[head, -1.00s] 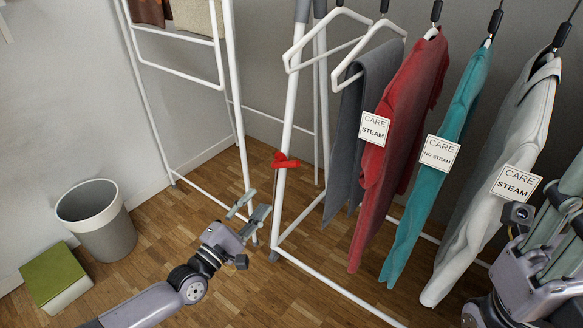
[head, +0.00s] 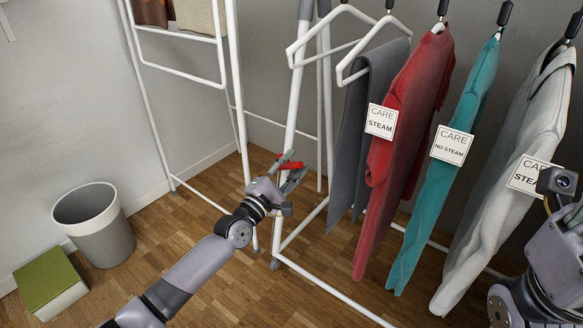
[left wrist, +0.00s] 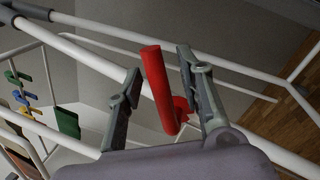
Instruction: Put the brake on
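The brake looks to be the red lever (head: 291,165) on the white post of the clothes rack (head: 293,110). My left gripper (head: 289,172) is at the lever. In the left wrist view the red lever (left wrist: 160,88) stands between the two open fingers (left wrist: 160,95), with a gap to each; I see no clear contact. The lever's lower end meets a red mount near the right finger. My right arm is at the right edge of the head view, its gripper (head: 575,215) mostly cut off by the frame.
A second white rack (head: 237,90) stands behind left. A bin (head: 95,225) and a green-topped box (head: 48,280) stand at left.

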